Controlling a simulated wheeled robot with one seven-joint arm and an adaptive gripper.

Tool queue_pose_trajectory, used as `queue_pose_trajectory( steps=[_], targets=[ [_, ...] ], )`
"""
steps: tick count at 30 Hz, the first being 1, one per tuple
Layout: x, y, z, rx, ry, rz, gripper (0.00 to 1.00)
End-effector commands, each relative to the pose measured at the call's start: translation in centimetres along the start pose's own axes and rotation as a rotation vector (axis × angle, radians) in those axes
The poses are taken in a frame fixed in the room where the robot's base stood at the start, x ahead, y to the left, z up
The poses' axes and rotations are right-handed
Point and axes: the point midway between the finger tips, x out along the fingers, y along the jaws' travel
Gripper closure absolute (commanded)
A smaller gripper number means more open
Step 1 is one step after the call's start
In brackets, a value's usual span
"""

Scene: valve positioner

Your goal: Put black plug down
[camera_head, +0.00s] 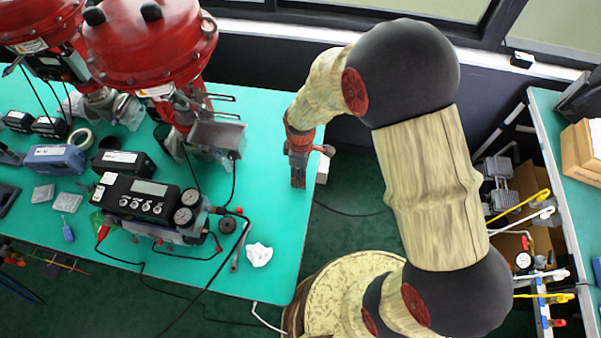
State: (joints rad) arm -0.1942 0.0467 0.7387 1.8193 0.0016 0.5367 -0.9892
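My gripper (298,180) points down at the right edge of the green table, past the red valve actuators. Its fingers are small and dark here, and I cannot tell whether they are open or shut, or whether a black plug is between them. I cannot make out the black plug for sure. A small dark round piece (227,224) lies on the table beside the positioner, but I cannot tell what it is. The black valve positioner (147,197), with a display, buttons and two gauges, sits on the table left of my gripper.
The green table (270,205) is clear just left of my gripper. A crumpled white paper (259,255) and a wrench (239,246) lie near its front edge. A red actuator (150,45) stands tall at the back. Cables hang over the front edge.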

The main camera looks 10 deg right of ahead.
Motion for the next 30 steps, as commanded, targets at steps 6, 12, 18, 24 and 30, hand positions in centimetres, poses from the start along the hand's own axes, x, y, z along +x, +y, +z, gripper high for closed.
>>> queue_pose_trajectory(
  steps=[6, 12, 18, 24, 30],
  targets=[
    [0.0, 0.0, 0.0, 0.0, 0.0, 0.0, 0.57],
    [-0.5, 0.0, 0.0, 0.0, 0.0, 0.001, 0.57],
    [-3.5, 0.1, 0.0, 0.0, 0.002, 0.002, 0.57],
    [-7.7, 0.1, 0.0, 0.0, 0.002, 0.002, 0.57],
    [-10.9, 0.1, 0.0, 0.0, 0.001, 0.002, 0.57]
  ],
)
